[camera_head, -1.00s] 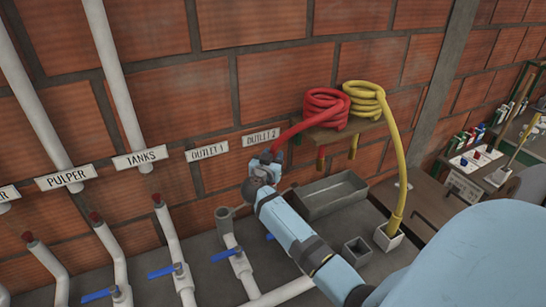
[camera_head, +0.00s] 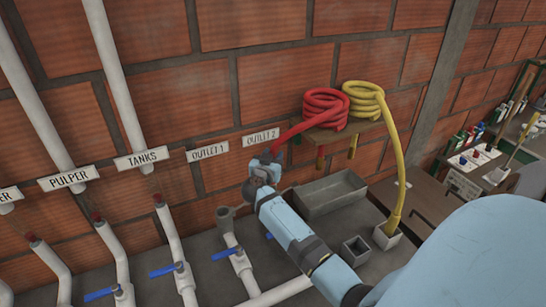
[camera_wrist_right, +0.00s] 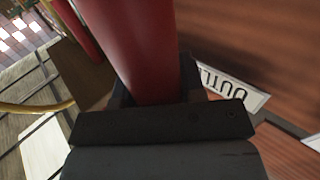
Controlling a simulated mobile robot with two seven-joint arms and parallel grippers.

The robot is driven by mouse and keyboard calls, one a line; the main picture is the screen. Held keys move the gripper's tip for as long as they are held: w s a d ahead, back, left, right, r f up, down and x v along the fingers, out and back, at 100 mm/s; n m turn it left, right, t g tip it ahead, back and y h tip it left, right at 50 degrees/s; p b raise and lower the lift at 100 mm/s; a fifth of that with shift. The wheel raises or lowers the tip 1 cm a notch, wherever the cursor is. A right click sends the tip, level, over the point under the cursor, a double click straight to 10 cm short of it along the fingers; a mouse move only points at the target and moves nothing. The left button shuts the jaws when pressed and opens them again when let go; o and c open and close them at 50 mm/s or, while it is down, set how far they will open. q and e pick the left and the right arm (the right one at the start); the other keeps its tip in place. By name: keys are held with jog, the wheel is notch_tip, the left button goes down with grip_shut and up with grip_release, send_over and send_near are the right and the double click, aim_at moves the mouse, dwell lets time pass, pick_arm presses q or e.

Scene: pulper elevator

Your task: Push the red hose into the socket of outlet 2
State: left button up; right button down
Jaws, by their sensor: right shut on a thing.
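The red hose (camera_head: 290,134) runs from its coil (camera_head: 325,106) on a wall shelf down to my right gripper (camera_head: 265,163). My right gripper is shut on the hose near the wall, just below the OUTLET 2 sign (camera_head: 261,137). In the right wrist view the red hose (camera_wrist_right: 132,45) stands between the dark fingers (camera_wrist_right: 155,95). The hose's free end is hidden by the gripper. The socket of outlet 2 is hidden behind my right arm; a blue valve handle (camera_head: 269,236) shows beside the arm. My left gripper is not in view.
A grey open pipe socket (camera_head: 225,213) stands left of my arm, below the OUTLET 1 sign (camera_head: 207,152). A yellow hose (camera_head: 399,175) hangs from its shelf (camera_head: 340,131) into a small square box. A grey trough (camera_head: 330,201) lies right of my wrist.

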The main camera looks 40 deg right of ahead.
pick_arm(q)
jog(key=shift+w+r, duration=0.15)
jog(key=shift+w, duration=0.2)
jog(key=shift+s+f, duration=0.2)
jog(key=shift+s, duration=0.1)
